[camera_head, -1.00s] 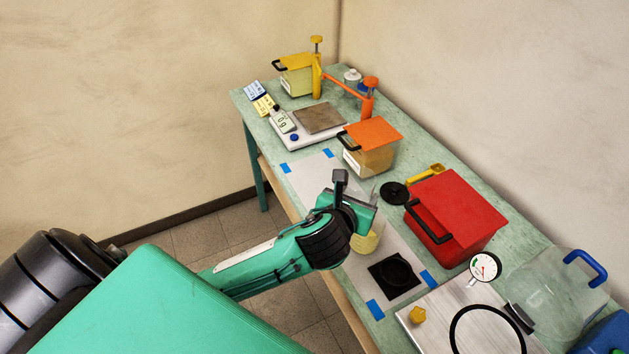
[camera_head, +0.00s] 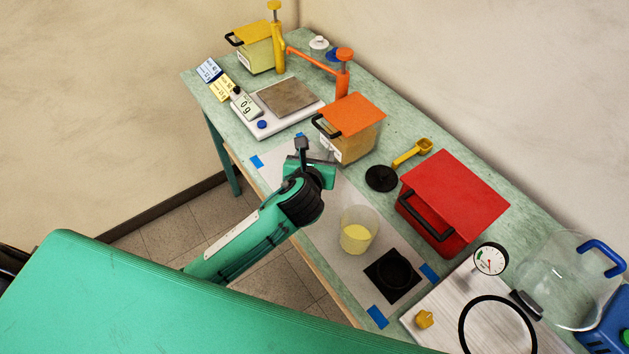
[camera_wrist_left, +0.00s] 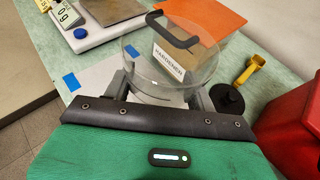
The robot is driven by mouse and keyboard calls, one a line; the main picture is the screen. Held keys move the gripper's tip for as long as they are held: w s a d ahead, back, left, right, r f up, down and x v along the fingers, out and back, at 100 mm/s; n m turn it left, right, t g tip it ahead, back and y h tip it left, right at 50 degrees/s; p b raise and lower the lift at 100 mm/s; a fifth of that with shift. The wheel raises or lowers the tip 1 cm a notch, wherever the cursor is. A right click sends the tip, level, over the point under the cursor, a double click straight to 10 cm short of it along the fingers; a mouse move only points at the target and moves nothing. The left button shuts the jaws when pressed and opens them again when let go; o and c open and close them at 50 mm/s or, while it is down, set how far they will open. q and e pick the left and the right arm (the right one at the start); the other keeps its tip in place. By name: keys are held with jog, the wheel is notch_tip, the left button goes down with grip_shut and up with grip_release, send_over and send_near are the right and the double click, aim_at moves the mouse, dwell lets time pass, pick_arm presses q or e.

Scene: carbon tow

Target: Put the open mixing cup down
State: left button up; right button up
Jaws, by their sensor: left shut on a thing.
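My left gripper (camera_head: 312,160) is over the upper part of the grey work mat (camera_head: 338,192). In the left wrist view its fingers (camera_wrist_left: 160,92) are shut on a clear, open cup (camera_wrist_left: 150,76), with no visible contents. The hardener label shows through this cup. In the head view the held cup is hardly visible behind the gripper. Another clear cup (camera_head: 358,230) with pale yellow contents stands upright on the mat, apart from the gripper and beside a black square (camera_head: 393,276). My right gripper is not in view.
The orange-lidded hardener box (camera_head: 350,125) stands just beyond the gripper. A black lid (camera_head: 381,178), a yellow scoop (camera_head: 411,153) and a red box (camera_head: 452,200) are to the right. The scale (camera_head: 285,98), reading 0 g, is farther back. Bare mat lies between gripper and yellow-filled cup.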

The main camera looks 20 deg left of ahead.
pick_arm(q)
notch_tip(320, 180, down, 11)
jog(key=shift+r, duration=0.1)
dwell(0.3)
jog(key=shift+f, duration=0.2)
jog(key=o, duration=1)
jog(key=shift+w, duration=0.1)
jog(key=shift+r, duration=0.25)
jog(key=b+v, duration=0.1)
jog(key=v, duration=1.1)
